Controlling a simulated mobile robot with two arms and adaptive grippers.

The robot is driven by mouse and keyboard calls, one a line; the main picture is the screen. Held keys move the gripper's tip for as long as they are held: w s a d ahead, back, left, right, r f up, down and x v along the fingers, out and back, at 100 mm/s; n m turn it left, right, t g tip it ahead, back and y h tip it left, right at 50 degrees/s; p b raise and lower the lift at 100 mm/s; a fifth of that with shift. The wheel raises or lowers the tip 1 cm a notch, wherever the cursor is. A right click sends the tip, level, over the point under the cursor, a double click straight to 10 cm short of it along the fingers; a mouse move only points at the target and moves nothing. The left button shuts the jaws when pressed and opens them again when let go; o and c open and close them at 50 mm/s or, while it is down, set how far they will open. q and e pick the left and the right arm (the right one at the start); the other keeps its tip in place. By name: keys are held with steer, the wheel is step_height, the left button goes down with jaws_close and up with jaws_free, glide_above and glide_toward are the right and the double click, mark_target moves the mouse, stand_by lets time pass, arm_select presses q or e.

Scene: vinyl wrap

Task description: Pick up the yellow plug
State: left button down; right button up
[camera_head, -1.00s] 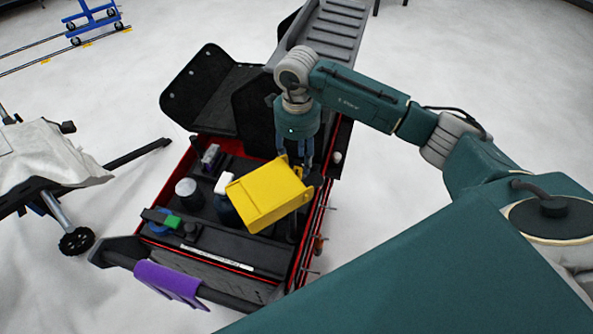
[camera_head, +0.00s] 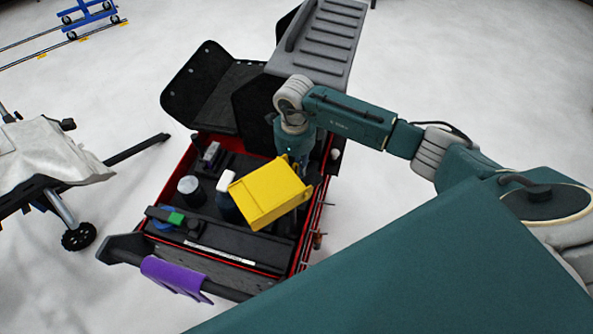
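No yellow plug can be made out. The yellow thing in view is a boxy bin (camera_head: 268,194), tilted at the right side of a red-and-black tool cart (camera_head: 237,256). My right gripper (camera_head: 301,167) points down at the bin's far right edge, over the cart. Its fingertips are partly hidden by the bin. I cannot tell whether they touch anything or how far apart they are. My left gripper is out of view.
A purple cloth (camera_head: 176,275) hangs on the cart's front handle. A raised lid (camera_head: 320,45) stands behind.

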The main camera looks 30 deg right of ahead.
mark_target(295, 166)
steer(key=shift+w, duration=0.1)
jaws_close()
steer(key=shift+r, duration=0.15)
steer(key=shift+w+r, duration=0.1)
steer(key=shift+r, duration=0.15)
steer(key=shift+c, duration=0.8)
jaws_free()
step_height(295, 166, up, 18)
steer(key=b, duration=0.5)
steer(key=shift+f, duration=0.25)
steer(key=shift+r, duration=1.1)
jaws_close()
jaws_free()
steer(key=shift+r+p, duration=1.95)
steer(key=shift+r, duration=0.3)
jaws_close()
